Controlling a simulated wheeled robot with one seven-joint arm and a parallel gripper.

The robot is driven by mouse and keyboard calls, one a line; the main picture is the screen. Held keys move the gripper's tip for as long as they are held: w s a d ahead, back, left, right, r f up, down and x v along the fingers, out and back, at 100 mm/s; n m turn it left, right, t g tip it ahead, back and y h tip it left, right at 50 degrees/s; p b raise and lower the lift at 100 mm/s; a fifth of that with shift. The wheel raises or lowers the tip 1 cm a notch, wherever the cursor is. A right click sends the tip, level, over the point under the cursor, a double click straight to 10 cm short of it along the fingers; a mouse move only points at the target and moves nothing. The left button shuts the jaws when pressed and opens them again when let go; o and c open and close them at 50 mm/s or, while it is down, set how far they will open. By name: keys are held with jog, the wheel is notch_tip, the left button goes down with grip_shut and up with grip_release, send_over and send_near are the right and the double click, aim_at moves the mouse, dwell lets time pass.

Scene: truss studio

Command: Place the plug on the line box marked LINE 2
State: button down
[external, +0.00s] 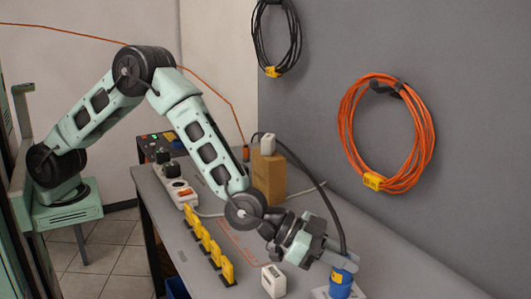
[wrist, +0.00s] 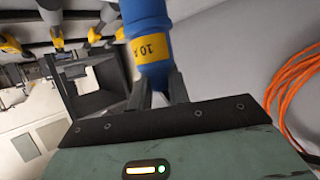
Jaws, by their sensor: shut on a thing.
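The blue plug (external: 341,284), with a yellow band, is at the lower right of the external view, with a dark cable (external: 338,225) rising from its top. In the wrist view the plug (wrist: 148,18) shows a label reading "10 A". My gripper (external: 338,262) is shut on the plug; its fingers (wrist: 159,88) are on both sides of it. A pale plate or box (external: 320,293) lies below the plug; I cannot tell if they touch. A small white box (external: 273,281) stands to the left. Another white box (external: 267,144) sits farther back. No LINE 2 marking is readable.
A row of yellow tags (external: 209,245) stands on the grey bench (external: 240,231). A white power strip (external: 181,190) with black plugs and a brown box (external: 268,180) are farther back. An orange cable coil (external: 424,140) and a black coil (external: 257,30) hang on the wall.

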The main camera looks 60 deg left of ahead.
jog(key=shift+f, duration=0.15)
jog(key=c, duration=1.3)
grip_release()
jog(key=shift+r, duration=0.3)
jog(key=b+v, duration=0.2)
jog(key=v, duration=1)
jog(key=shift+f, duration=0.1)
